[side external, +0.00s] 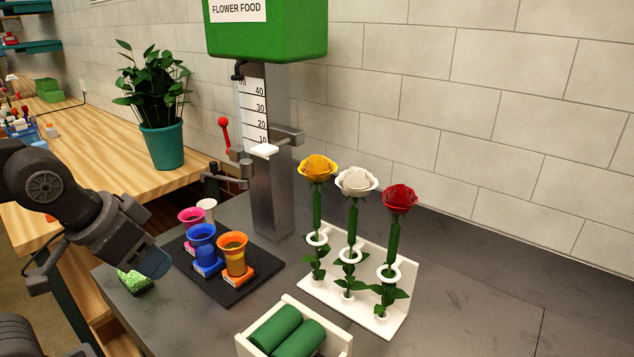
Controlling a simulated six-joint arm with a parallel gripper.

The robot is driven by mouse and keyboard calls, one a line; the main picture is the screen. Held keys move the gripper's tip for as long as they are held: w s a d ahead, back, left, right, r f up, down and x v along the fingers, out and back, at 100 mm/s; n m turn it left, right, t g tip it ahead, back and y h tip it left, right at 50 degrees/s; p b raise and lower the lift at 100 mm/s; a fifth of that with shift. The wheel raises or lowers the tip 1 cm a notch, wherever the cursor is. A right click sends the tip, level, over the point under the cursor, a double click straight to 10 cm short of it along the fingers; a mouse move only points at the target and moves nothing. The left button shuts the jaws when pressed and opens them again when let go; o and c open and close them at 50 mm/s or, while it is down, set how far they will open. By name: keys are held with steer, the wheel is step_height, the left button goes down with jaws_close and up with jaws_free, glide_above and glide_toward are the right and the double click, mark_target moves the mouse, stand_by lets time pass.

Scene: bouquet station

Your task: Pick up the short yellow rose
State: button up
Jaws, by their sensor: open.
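A yellow rose (318,168) stands upright at the left end of a white rack (405,318), with its green stem passing through a white ring. It is the only yellow rose in view. A white rose (356,181) and a red rose (399,198) stand beside it to the right, in the same rack. My gripper (151,262) is at the left, open, well apart from the roses. Its fingers show only in part, and I see nothing held in it.
A black tray (228,287) with small coloured vases lies between my gripper and the rack. A white box (343,345) with green rolls is in front. The green flower food dispenser (268,40) stands behind. A speckled green block (134,280) is near my gripper. The counter at right is clear.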

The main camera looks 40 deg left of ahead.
steer(key=m+t+y, duration=0.6)
steer(key=m+t, duration=0.6)
steer(key=m, duration=2)
glide_toward(316, 210)
steer(key=x, duration=1)
steer(key=shift+w+a, duration=0.15)
steer(key=shift+w, duration=0.1)
